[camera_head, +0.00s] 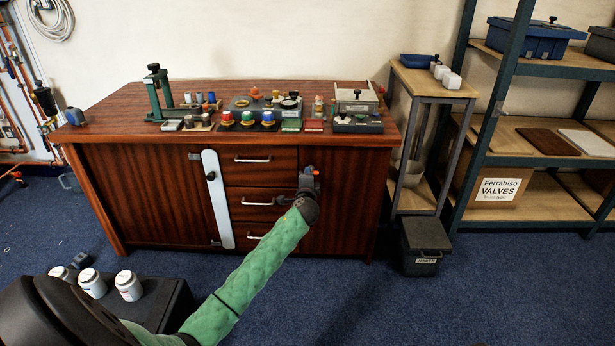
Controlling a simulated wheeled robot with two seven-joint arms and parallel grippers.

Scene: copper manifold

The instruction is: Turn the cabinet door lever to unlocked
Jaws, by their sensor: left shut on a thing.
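The wooden cabinet (150,190) stands against the wall, with a door on each side of a column of drawers. My left gripper (309,176) is at the left edge of the right-hand door (345,205), at the end of the green-sleeved arm. It is shut on the door lever, which is mostly hidden behind the fingers and wrist. A white upright strip with a black knob (211,176) is on the left-hand door's edge. My right gripper is out of view.
Coloured buttons (247,118), a green press (160,92) and other parts crowd the cabinet top. White jars (128,285) stand at lower left. A dark bin (424,247) and shelving (500,160) are at right.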

